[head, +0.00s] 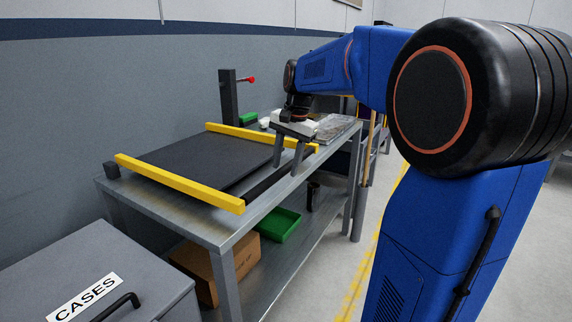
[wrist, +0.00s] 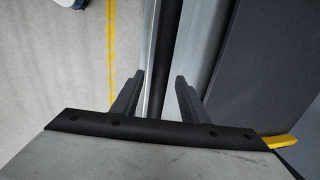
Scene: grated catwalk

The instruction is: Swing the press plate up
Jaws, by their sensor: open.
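A flat dark plate (head: 205,158), which looks like the press plate, lies level on the metal bench with a yellow bar (head: 180,184) at its near end and another (head: 262,138) at its far end. A black bar (head: 270,181) runs along its front side. My gripper (head: 288,164) is open, fingers pointing down, near the front side toward the far yellow bar. In the wrist view the black bar (wrist: 166,45) runs in line with the gap between my fingers (wrist: 160,82), and the dark plate (wrist: 265,60) is to the right. I cannot tell whether the fingers touch the bar.
A dark post (head: 228,98) with a red knob (head: 250,79) stands at the back of the bench. A green tray (head: 278,225) and cardboard box (head: 228,262) sit on the lower shelf. A grey cabinet labelled CASES (head: 120,262) stands at near left.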

